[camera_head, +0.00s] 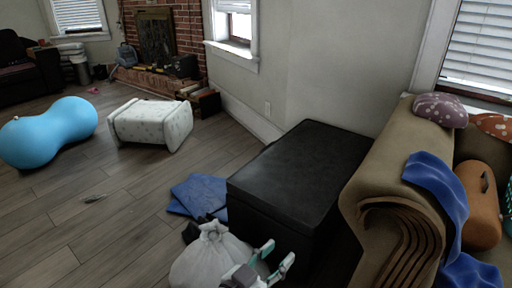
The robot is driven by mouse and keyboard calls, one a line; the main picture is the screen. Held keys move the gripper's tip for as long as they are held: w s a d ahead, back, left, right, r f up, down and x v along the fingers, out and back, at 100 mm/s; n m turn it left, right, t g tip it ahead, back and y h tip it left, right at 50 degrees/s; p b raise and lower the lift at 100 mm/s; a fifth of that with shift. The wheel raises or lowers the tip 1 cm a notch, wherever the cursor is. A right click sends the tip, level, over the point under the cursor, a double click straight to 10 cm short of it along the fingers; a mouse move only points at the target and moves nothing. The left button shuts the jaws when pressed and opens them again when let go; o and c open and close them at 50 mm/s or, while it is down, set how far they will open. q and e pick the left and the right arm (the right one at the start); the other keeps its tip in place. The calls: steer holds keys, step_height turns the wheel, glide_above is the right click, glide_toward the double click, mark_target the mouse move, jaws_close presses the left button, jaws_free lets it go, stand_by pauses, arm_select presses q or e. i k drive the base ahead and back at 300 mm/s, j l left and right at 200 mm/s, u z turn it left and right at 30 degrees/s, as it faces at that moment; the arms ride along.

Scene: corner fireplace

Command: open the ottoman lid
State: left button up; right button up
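The ottoman (303,170) is a large black box with a flat top, right of centre in the head view, standing between the wall and the sofa. Its lid lies flat and looks shut. My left gripper (280,251) is at the bottom centre, in front of the ottoman's near side and lower than its top. Its two teal fingers are spread with a gap between them, and nothing shows in the gap. I cannot tell whether they touch the ottoman. The gripper hides part of the ottoman's lower front. My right gripper is not in view.
A pale sack (208,257) stands beside my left gripper, with a folded blue cloth (200,193) behind it. A brown sofa (395,160) stands close to the ottoman's right. A white spotted ottoman (150,122) and a blue peanut ball (45,133) lie farther left. Wooden floor between is mostly clear.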

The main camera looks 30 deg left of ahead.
mark_target(305, 161)
steer(key=j+z, duration=0.1)
steer(key=j, duration=0.45)
steer(key=j+z, duration=0.1)
steer(key=j, duration=0.45)
steer(key=k+j+z, duration=0.1)
steer(key=j, duration=0.45)
steer(key=j+z, duration=0.1)
steer(key=j, duration=0.45)
steer(key=k+j+z, duration=0.1)
steer(key=j, duration=0.4)
steer(key=k+j+z, duration=0.1)
steer(key=j, duration=0.45)
steer(key=i+j, duration=0.15)
steer(key=j, duration=0.2)
steer(key=i+j+z, duration=0.1)
steer(key=j, duration=0.25)
steer(key=i+j, duration=0.15)
steer(key=j, duration=0.15)
steer(key=i+j+z, duration=0.1)
steer(key=j, duration=0.25)
steer(key=i+j, duration=0.1)
steer(key=j, duration=0.25)
